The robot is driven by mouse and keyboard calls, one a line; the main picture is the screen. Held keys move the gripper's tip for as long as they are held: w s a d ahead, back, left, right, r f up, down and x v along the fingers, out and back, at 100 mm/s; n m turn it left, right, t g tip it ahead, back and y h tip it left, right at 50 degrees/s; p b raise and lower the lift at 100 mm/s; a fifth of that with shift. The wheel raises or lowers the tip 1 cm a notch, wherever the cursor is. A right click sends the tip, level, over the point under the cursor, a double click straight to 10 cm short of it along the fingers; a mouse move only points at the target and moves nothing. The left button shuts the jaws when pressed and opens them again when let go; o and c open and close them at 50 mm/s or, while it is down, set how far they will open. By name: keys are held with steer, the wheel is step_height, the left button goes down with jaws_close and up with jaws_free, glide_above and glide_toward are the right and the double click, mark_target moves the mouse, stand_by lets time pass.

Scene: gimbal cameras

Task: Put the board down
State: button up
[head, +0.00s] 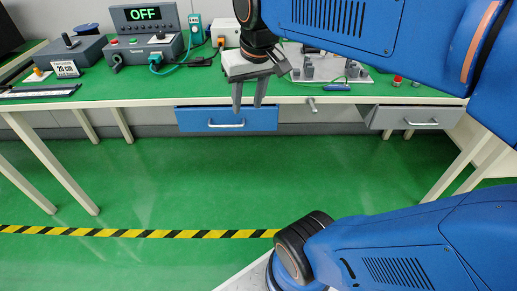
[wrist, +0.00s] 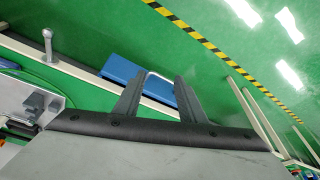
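My gripper (head: 247,107) hangs in front of the bench's front edge, above the blue drawer, with its two grey fingers pointing down and apart. In the wrist view my gripper (wrist: 160,76) also shows a clear gap with nothing between the fingers. A light grey plate with upright metal fittings (head: 322,74) lies on the green bench top, to the right of and behind my gripper; it may be the board. Part of it shows at the left of the wrist view (wrist: 22,92). My arm hides some of its back side.
The green bench (head: 150,88) carries a control box reading OFF (head: 148,40), a joystick box (head: 76,48) and cables. A blue drawer (head: 226,119) and a grey drawer (head: 412,118) hang below. Red and dark knobs (head: 397,81) stand at the right. The green floor is clear.

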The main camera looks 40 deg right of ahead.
steer(key=s+a+f+n+t, duration=0.1)
steer(key=s+a+f+n, duration=0.1)
steer(key=s+f, duration=0.6)
steer(key=shift+s+a+f, duration=0.15)
steer(key=shift+a+f, duration=0.1)
steer(key=shift+f, duration=0.4)
